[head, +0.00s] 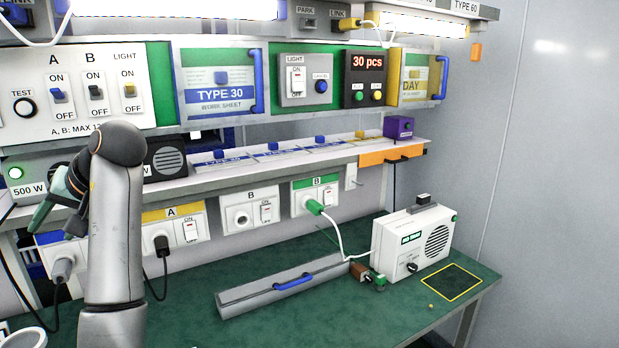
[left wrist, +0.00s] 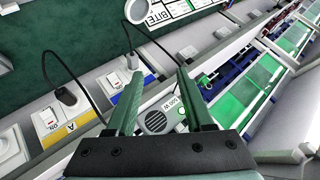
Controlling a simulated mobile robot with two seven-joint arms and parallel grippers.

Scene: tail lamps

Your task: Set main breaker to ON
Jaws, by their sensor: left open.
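No switch with a readable main breaker label shows in either view. A white switch panel (head: 75,118) at the upper left carries a blue switch A (head: 58,96), a black switch B (head: 95,92) and a yellow LIGHT switch (head: 130,90), each marked ON above and OFF below. My left gripper (head: 54,202) is below this panel, in front of the shelf, partly hidden by my own arm. It is open. In the left wrist view its two green fingers (left wrist: 160,74) are apart with nothing held between them. My right gripper is not in view.
A grey 500 W unit (head: 25,178) with a lit green button stands on the shelf near my left gripper. Below are socket panels with plugs and black cables. The green table (head: 190,288) holds a grey case (head: 280,289) and a white radio-like box (head: 415,240).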

